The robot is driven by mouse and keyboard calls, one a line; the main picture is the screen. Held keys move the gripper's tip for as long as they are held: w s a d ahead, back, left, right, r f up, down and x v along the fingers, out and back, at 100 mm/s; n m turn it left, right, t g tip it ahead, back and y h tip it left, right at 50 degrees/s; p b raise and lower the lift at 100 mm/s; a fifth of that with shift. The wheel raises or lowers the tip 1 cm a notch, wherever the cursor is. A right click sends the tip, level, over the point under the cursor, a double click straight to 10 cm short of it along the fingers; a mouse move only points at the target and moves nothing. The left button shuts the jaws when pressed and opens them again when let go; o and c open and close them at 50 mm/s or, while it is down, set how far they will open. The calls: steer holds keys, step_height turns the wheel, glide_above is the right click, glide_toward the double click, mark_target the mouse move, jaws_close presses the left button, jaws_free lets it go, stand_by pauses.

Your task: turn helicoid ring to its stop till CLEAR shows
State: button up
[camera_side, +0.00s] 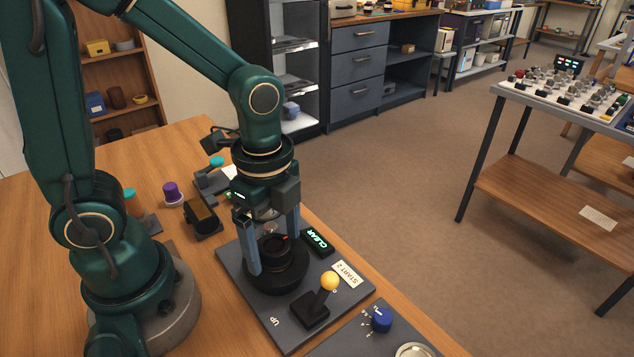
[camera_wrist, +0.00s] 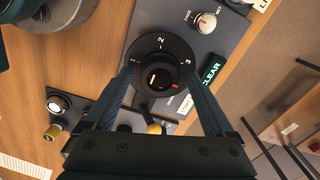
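The helicoid ring (camera_side: 274,252) is a black stepped cylinder on a wide dark base on a grey plate. The wrist view shows it from above (camera_wrist: 160,77), with a red mark at its lower right and the numbers 1, 2 and 3 on the collar around it. A small display (camera_side: 318,241) beside it shows CLEAR in lit green letters, also readable in the wrist view (camera_wrist: 211,73). My gripper (camera_side: 273,253) points down over the ring, one blue-grey finger on each side. The fingers look spread wider than the ring, with a narrow gap at each side.
A yellow-knobbed lever (camera_side: 328,283) stands on the plate near the ring, by a START 2 label (camera_side: 347,273). A blue knob (camera_side: 381,319) sits on another plate in front. Small purple-topped (camera_side: 171,192) and teal-topped parts stand behind on the wooden table (camera_side: 60,210).

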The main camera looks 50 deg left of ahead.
mark_target(275, 243)
steer(key=shift+r, duration=0.1)
steer(key=shift+r, duration=2.45)
steer(key=shift+w+r, duration=0.1)
steer(key=shift+r, duration=0.15)
steer(key=r+n+t, duration=0.1)
steer(key=r+t, duration=0.1)
steer(key=s+a+r+n, duration=0.1)
steer(key=shift+n+t, duration=0.3)
steer(key=shift+t, duration=0.1)
steer(key=n+t, duration=0.1)
steer(key=n, duration=0.3)
steer(key=s+n+t, duration=0.1)
steer(key=n, duration=0.3)
steer(key=s+a+r+n, duration=0.1)
steer(key=n, duration=0.3)
steer(key=shift+t, duration=0.4)
